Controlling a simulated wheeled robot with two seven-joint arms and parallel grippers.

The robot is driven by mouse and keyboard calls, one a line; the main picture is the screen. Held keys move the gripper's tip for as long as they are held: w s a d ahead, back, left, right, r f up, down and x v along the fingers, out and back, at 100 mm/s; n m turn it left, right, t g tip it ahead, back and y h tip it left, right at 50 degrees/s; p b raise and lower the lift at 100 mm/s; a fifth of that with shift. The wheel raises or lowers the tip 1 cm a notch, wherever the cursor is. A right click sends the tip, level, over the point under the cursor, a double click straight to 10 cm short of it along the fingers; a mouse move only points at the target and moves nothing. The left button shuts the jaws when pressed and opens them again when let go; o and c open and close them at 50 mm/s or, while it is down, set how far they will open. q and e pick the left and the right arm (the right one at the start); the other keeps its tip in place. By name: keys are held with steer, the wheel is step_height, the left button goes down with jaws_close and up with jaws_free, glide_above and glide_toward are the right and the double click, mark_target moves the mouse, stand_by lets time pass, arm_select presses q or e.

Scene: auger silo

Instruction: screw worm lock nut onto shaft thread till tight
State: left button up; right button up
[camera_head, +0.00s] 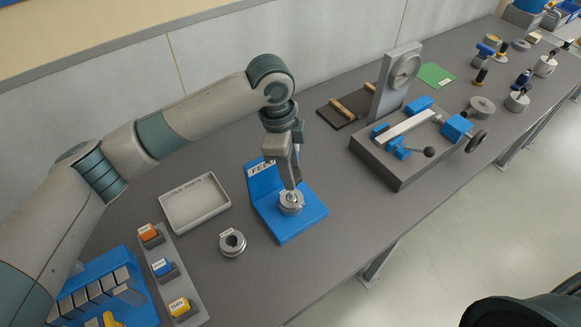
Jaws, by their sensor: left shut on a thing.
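My left gripper (291,190) points down over the blue fixture (305,222), which has an upright back plate with a label that seems to read FEED. The gripper is shut on a small round silver metal part (291,205) at the fixture, which looks like the worm lock nut. The fingers cover its top, and the shaft thread cannot be made out under it. A separate metal ring (232,244) with a dark hole and a small label lies flat on the bench, left of the fixture. My right gripper is not in view.
A white parts tray (194,204) is empty behind the ring. A button panel (166,268) and a blue rack (104,285) stand at the left front. A grey vise-like device (405,152) with a dial stands to the right. Bench between fixture and device is clear.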

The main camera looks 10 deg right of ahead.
arm_select(q)
steer(key=shift+p, duration=0.3)
steer(key=shift+f, duration=0.1)
steer(key=shift+f+b, duration=0.35)
steer(key=shift+f, duration=1.65)
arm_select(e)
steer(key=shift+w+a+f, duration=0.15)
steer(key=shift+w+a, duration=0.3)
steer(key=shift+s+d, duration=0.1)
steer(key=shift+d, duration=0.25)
arm_select(q)
steer(key=shift+f, duration=0.1)
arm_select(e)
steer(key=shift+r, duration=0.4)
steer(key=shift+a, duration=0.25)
